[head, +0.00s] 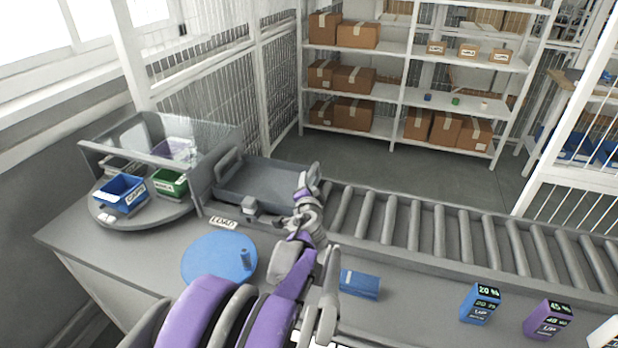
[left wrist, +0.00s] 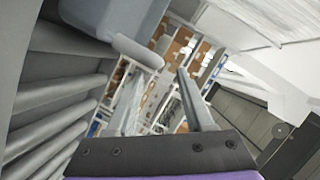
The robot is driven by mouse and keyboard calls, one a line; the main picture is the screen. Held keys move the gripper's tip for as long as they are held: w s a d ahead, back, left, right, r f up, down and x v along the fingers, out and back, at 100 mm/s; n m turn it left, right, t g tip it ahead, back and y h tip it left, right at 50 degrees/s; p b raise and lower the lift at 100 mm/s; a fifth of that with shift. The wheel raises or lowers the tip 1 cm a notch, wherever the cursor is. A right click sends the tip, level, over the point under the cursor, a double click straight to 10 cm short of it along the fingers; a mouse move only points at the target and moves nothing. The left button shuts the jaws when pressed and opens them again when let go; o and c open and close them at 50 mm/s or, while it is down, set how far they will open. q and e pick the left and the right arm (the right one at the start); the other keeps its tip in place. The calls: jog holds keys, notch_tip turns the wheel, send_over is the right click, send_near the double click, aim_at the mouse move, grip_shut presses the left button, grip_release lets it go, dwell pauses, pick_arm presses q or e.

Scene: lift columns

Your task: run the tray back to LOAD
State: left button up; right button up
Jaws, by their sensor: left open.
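The grey tray (head: 262,188) sits at the left end of the roller conveyor, beside the LOAD label (head: 223,222). It has a raised handle at its left end; my arm partly covers its right end. My left gripper (head: 307,186) is at that right end. In the left wrist view my left gripper (left wrist: 158,74) is open, its two fingers apart with nothing between them. The tray (left wrist: 112,22) and its pale handle (left wrist: 138,52) show just beyond the left finger, and I cannot tell whether they touch.
Conveyor rollers (head: 440,235) run clear to the right. A blue disc (head: 215,262), a blue block (head: 360,284) and display boxes (head: 481,303) are in front.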

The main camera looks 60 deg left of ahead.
pick_arm(q)
jog(key=shift+v, duration=1.55)
pick_arm(e)
jog(key=shift+r, duration=0.1)
